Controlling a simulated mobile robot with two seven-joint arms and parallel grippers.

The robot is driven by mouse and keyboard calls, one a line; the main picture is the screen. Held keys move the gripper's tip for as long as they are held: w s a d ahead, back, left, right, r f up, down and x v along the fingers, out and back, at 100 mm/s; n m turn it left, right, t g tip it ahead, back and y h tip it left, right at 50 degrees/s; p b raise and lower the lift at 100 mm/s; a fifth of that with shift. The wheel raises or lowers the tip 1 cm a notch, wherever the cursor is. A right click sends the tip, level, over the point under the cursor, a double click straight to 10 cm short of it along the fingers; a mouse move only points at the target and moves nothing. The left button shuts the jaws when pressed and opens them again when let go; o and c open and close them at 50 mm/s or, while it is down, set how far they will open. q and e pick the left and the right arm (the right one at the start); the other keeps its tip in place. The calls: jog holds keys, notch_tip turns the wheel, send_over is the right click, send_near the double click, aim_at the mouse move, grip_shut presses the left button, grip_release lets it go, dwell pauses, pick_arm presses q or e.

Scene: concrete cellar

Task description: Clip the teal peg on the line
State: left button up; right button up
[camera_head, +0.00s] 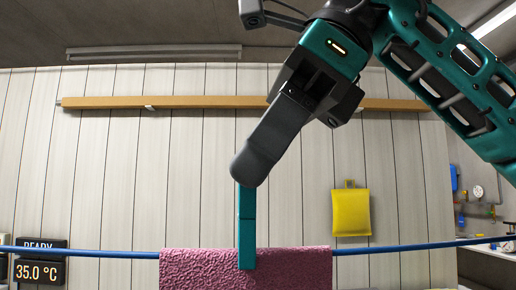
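The teal peg (246,217) hangs upright below my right gripper (252,172), whose fingers are closed around its top end. The peg's lower end overlaps the top edge of the pink cloth (205,268). The cloth hangs over the blue line (385,247) and hides the line where it passes beneath. I cannot tell whether the peg's jaws straddle the line and cloth or lie in front of them. My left gripper is not in view.
A yellow pouch (351,212) hangs on the panelled wall behind. A wooden rail (200,102) runs along that wall. The line is bare on both sides of the cloth.

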jog(key=o, duration=0.6)
dwell(0.3)
